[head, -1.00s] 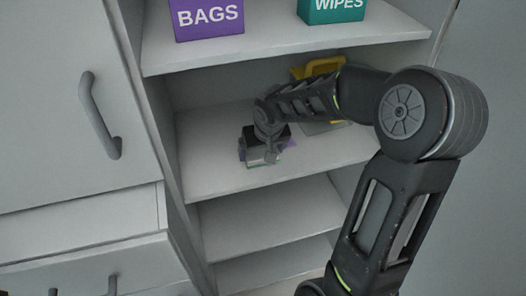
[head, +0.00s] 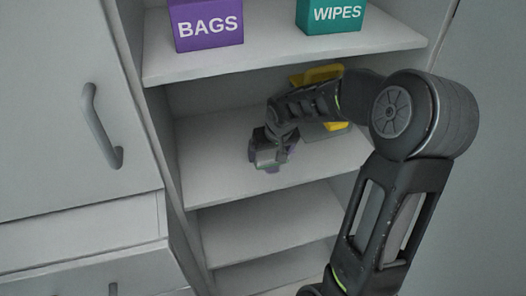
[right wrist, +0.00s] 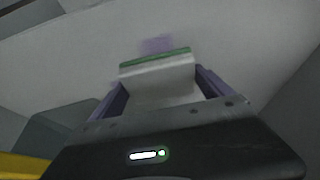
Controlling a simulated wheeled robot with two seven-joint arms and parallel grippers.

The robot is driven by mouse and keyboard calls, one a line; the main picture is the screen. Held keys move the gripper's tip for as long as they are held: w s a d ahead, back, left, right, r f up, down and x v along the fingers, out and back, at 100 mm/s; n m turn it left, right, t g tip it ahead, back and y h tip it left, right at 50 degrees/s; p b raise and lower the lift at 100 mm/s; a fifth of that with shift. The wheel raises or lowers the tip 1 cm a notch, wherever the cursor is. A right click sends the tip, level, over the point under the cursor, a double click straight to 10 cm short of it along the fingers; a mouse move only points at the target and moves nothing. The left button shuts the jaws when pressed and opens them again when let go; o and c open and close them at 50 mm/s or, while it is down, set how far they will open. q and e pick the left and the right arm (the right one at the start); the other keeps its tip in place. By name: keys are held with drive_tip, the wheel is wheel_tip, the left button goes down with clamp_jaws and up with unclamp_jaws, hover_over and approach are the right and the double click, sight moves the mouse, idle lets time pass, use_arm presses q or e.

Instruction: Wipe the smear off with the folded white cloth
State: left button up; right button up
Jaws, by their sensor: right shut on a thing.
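The folded white cloth (right wrist: 160,80) with a green edge is between the purple fingers of my right gripper (right wrist: 160,88) in the right wrist view. The gripper is shut on it. A faint purple smear (right wrist: 157,45) shows on the pale shelf surface just beyond the cloth's green edge, with a fainter patch to its left. In the head view my right gripper (head: 268,163) is over the middle shelf (head: 225,185), pointing down. The cloth and smear are mostly hidden there by the gripper. My left gripper is not in view.
A yellow and grey object (head: 335,126) stands behind my right forearm on the same shelf. A purple BAGS box (head: 207,25) and a teal WIPES box (head: 332,15) stand on the shelf above. Cabinet side walls bound the shelf; its left part is clear.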

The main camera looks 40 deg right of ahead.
sight(296, 150)
drive_tip(key=shift+s+d+f, duration=0.15)
drive_tip(key=shift+s+d, duration=0.05)
drive_tip(key=shift+d, duration=0.1)
drive_tip(key=shift+s+d, duration=0.1)
drive_tip(key=shift+s+d+p, duration=0.3)
drive_tip(key=shift+d+p, duration=0.1)
drive_tip(key=shift+d, duration=0.5)
drive_tip(key=shift+s+d+p, duration=0.3)
drive_tip(key=shift+d+p, duration=0.1)
drive_tip(key=shift+d, duration=0.5)
drive_tip(key=shift+d, duration=0.1)
drive_tip(key=shift+s+d+r+p, duration=0.2)
drive_tip(key=shift+d+p, duration=0.15)
drive_tip(key=shift+d, duration=0.25)
drive_tip(key=shift+s+d, duration=0.2)
drive_tip(key=shift+d, duration=0.35)
drive_tip(key=shift+s+d, duration=0.15)
drive_tip(key=shift+d, duration=0.4)
